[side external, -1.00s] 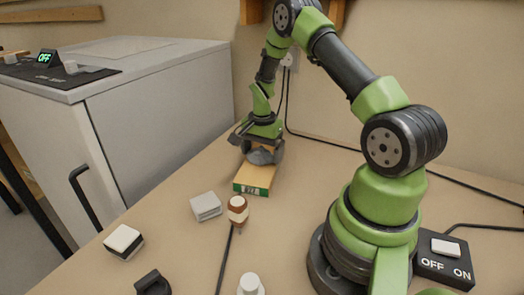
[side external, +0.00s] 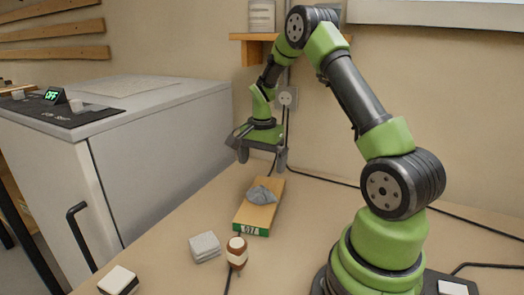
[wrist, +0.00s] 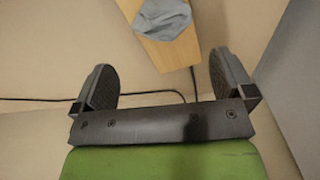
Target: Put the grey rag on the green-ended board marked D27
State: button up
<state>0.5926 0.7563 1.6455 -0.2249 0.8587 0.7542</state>
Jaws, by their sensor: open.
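The grey rag (side external: 261,194) lies crumpled on top of the wooden board (side external: 247,215), towards its far half. The board lies flat on the bench. Its near end is green with a white marking too small to read surely. My gripper (side external: 262,157) is above the rag, clear of it, with its fingers apart and nothing between them. In the wrist view the rag (wrist: 163,17) sits on the board (wrist: 185,50), beyond the open fingers of my gripper (wrist: 160,60), and the board's green end is out of view.
A black-and-white block (side external: 119,281) is at the front left. A grey cabinet (side external: 160,150) stands at left. A black cable crosses the bench behind the board.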

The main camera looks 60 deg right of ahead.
jog(key=s+a+r+n+t, duration=0.25)
jog(key=a+r+n, duration=0.25)
jog(key=a+r, duration=0.75)
jog(key=s+a+r+n+t+y, duration=0.2)
jog(key=s+a+r+n+t, duration=0.2)
jog(key=s+a+n, duration=0.5)
jog(key=s+r, duration=0.2)
jog(key=s, duration=0.1)
jog(key=shift+a+r+t, duration=0.2)
jog(key=shift+a+t, duration=0.15)
jog(key=shift+a, duration=0.05)
